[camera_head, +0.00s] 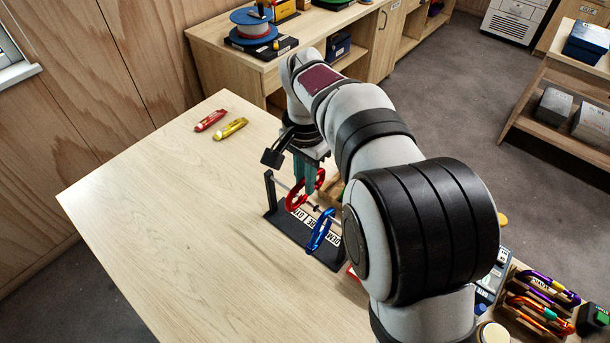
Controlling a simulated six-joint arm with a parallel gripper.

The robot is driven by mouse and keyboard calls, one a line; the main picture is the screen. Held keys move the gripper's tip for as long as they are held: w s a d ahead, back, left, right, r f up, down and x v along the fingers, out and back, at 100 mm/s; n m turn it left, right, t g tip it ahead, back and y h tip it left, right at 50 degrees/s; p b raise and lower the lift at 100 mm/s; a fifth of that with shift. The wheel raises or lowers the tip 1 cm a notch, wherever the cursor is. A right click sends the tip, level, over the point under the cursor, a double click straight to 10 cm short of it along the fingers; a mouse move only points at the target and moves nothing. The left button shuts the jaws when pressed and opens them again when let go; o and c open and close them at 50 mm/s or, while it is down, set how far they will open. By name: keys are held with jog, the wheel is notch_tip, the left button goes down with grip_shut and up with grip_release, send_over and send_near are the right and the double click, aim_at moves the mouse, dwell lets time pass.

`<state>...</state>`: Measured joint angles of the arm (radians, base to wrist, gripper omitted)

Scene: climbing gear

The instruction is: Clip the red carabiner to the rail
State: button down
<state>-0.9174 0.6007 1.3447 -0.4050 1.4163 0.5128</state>
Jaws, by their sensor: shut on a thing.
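The red carabiner (292,202) is at the rail, near its left part. My gripper (305,180), with greenish fingers, points down and is shut on the red carabiner. The rail (282,185) is a thin bar on a black stand (325,257) with white labels on its base. A blue carabiner (320,232) hangs at the rail to the right of the red one. Whether the red carabiner goes around the rail or is only beside it, I cannot tell from this view. My arm hides the right end of the stand.
A tray of colourful carabiners (540,300) is at the lower right. The table's left and front are clear.

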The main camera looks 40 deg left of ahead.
jog(key=shift+f, duration=0.2)
jog(key=shift+f, duration=0.9)
jog(key=shift+w+f, duration=0.1)
jog(key=shift+f, duration=0.4)
dwell(0.3)
jog(key=shift+w+f, duration=0.15)
jog(key=shift+w, duration=1.35)
